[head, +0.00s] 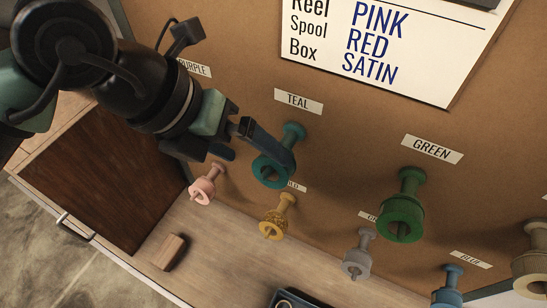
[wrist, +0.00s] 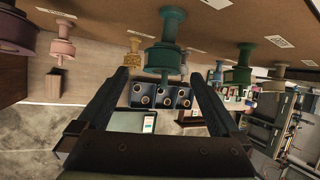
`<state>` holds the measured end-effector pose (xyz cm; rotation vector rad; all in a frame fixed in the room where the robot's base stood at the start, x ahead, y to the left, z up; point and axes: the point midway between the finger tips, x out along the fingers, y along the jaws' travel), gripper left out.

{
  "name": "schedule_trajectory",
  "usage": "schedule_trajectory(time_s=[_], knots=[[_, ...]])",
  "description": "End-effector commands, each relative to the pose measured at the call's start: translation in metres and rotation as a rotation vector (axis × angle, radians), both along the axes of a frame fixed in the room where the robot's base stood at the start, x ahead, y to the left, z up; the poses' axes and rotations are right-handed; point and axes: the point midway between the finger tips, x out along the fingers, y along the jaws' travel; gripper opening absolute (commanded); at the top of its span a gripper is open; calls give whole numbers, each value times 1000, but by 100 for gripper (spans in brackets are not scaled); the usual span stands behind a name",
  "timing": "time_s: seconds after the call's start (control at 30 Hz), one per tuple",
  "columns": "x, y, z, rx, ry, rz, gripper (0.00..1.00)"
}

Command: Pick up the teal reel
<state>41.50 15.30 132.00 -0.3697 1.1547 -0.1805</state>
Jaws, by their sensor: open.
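The teal reel (head: 268,174) hangs on a peg on the brown board, under the TEAL label (head: 298,102). It also shows in the wrist view (wrist: 164,58), ahead of and between my fingers. My gripper (head: 260,158) is open, with one dark finger across the reel's upper side in the head view and the other to its left. In the wrist view my gripper (wrist: 164,78) has its two fingertips on either side of the reel with gaps. Whether a finger touches the reel I cannot tell.
A pink reel (head: 202,190), a gold one (head: 273,225) and a grey one (head: 356,262) hang lower. A green reel (head: 403,218) hangs to the right. A wooden block (head: 170,252) lies on the counter (head: 215,262). A dark tray (head: 290,299) is at the bottom edge.

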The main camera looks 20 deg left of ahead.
Motion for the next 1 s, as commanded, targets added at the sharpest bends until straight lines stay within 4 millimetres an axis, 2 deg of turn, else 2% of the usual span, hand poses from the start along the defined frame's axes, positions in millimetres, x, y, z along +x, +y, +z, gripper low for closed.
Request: schedule_trajectory(time_s=[0.17, 0.5, 0.8, 1.0], knots=[[4, -5, -6, -1, 2, -1, 100], [21, -19, -39, -1, 1, 0, 100], [23, -20, -45, -1, 1, 2, 100], [23, -20, -44, -1, 1, 2, 64]])
